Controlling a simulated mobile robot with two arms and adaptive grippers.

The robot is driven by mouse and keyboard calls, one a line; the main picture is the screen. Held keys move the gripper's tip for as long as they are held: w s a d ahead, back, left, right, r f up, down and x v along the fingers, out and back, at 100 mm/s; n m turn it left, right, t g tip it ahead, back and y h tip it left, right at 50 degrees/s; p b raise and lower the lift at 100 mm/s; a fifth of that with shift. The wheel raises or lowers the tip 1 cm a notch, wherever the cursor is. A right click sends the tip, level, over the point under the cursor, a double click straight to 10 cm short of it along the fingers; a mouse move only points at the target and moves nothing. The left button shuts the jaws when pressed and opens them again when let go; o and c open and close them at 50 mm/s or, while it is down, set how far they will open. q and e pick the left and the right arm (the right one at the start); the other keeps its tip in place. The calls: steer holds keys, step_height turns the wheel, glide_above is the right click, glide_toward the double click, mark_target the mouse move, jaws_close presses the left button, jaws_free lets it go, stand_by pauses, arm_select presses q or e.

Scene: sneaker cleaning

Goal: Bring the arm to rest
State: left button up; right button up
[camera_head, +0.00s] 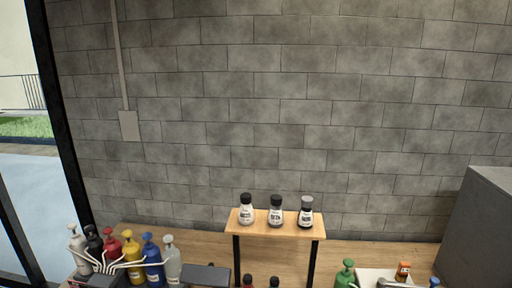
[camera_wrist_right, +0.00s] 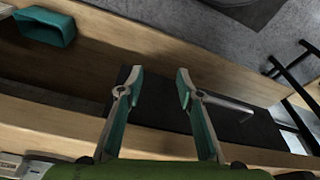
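My right gripper (camera_wrist_right: 158,85) shows in the right wrist view with its two teal-lined fingers spread apart. Nothing is between the fingertips, and a dark panel and a wooden edge lie behind them. No part of either arm shows clearly in the head view, and my left gripper is in neither view.
In the head view, a small wooden shelf (camera_head: 275,231) carries three bottles (camera_head: 275,211). Several coloured pump bottles (camera_head: 132,256) stand at the left, a green one (camera_head: 345,274) at the right. A grey box (camera_head: 480,230) stands far right. A teal object (camera_wrist_right: 45,28) shows in the wrist view.

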steer(key=s+f+g+b, duration=0.1)
steer(key=s+f+b, duration=0.15)
steer(key=f, duration=0.75)
steer(key=s+f+b, duration=0.2)
steer(key=s+f, duration=0.2)
steer(key=f, duration=0.6)
steer(key=s+d+f+b, duration=0.3)
steer(key=s+f, duration=1)
steer(key=f, duration=0.1)
steer(key=shift+s+d+f+g+b, duration=0.2)
steer(key=shift+s+f+g+b, duration=0.1)
steer(key=shift+g+b, duration=0.1)
